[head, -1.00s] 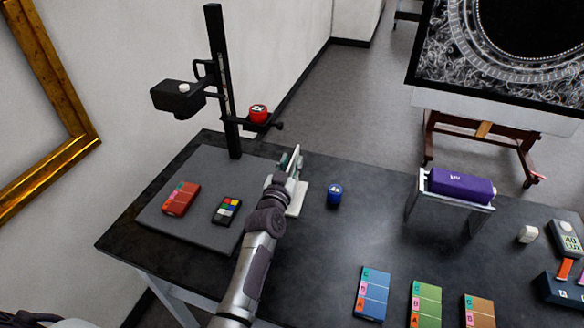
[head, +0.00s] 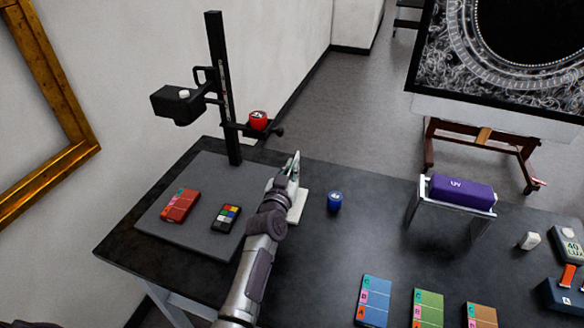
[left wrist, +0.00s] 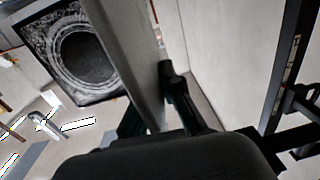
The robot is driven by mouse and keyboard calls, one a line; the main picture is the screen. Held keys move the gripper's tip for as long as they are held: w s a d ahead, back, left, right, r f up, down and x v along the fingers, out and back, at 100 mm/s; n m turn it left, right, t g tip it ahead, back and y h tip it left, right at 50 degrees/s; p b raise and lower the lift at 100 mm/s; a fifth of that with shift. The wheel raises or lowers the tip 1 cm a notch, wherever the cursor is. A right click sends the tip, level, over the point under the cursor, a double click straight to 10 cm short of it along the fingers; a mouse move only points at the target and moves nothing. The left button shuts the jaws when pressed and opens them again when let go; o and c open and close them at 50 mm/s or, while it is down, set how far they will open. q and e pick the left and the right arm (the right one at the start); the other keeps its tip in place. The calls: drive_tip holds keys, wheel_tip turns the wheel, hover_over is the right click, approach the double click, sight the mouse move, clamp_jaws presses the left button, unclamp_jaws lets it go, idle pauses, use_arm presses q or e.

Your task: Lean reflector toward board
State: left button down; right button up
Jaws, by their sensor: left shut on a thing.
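The reflector is a pale upright panel on a white foot (head: 298,206), just right of the grey copy-stand board (head: 208,168). My left gripper (head: 288,176) is shut on the panel's upper part, and the arm hides much of it in the head view. In the left wrist view the panel (left wrist: 126,48) rises between the dark fingers of my gripper (left wrist: 165,112). Its exact tilt is hard to tell. The board carries a red box (head: 180,205) and a colour checker (head: 226,217). My right gripper is out of view.
The black stand column (head: 224,90) rises at the board's back, with a red cap (head: 258,120) on its arm. A blue pot (head: 335,201) stands close right of the reflector. A purple UV lamp (head: 462,192) sits on a metal rack. Colour cards (head: 374,300) lie in front.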

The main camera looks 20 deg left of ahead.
use_arm(q)
drive_tip(key=a+n, duration=0.2)
drive_tip(key=a+f+n+b, duration=0.1)
drive_tip(key=a+n, duration=0.1)
drive_tip(key=a, duration=0.1)
drive_tip(key=shift+s+a+n, duration=0.1)
drive_tip(key=shift+a+n, duration=0.1)
drive_tip(key=shift+n, duration=0.1)
drive_tip(key=c, duration=1.3)
unclamp_jaws()
drive_tip(key=s, duration=1.2)
drive_tip(key=shift+d, duration=0.2)
